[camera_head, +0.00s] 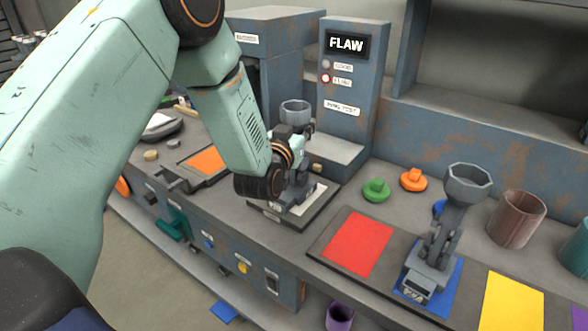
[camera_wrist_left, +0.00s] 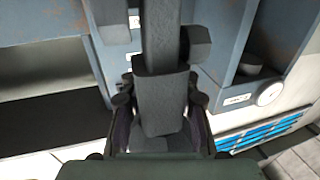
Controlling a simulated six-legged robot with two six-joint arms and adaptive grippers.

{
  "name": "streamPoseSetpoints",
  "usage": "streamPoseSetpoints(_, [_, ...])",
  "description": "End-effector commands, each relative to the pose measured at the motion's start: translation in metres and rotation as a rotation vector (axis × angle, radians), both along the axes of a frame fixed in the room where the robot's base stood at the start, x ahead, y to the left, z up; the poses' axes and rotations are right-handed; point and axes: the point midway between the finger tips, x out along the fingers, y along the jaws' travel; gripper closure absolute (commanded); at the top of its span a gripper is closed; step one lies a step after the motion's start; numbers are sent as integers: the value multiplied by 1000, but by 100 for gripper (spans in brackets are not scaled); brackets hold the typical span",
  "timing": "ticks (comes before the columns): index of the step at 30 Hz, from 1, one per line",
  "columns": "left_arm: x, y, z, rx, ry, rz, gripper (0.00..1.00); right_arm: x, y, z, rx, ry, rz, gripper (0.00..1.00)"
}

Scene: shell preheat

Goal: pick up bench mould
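A grey mould (camera_head: 296,110) with a cup-shaped top stands upright on a dark pad at the middle of the bench, in front of the FLAW machine. My left gripper (camera_head: 288,172) is low beside its stem, and its fingertips are mostly hidden in the head view. In the left wrist view, a grey block of the mould (camera_wrist_left: 160,95) sits between the two dark fingers (camera_wrist_left: 160,118), which appear to press on both its sides. A similar grey mould (camera_head: 467,183) stands on a blue square at the right. My right gripper is in neither view.
The FLAW machine (camera_head: 352,90) stands close behind the held mould. Green (camera_head: 376,189) and orange (camera_head: 413,180) knobbed pieces lie to its right. A red square (camera_head: 358,243), a yellow square (camera_head: 512,300) and a brown cup (camera_head: 517,220) are further right. An orange-topped tray (camera_head: 205,161) lies left.

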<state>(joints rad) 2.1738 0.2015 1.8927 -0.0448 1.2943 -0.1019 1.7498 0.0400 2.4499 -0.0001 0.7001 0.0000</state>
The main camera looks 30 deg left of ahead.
Motion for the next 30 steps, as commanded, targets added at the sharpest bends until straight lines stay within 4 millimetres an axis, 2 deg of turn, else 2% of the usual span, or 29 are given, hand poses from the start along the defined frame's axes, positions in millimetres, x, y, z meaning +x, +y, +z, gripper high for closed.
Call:
streamPoseSetpoints(1, [0,0,0,0,0,0,78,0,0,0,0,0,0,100])
streamPoseSetpoints(9, [0,0,1,0,-1,0,100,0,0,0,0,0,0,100])
streamPoseSetpoints(30, [0,0,2,1,-5,0,100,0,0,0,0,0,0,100])
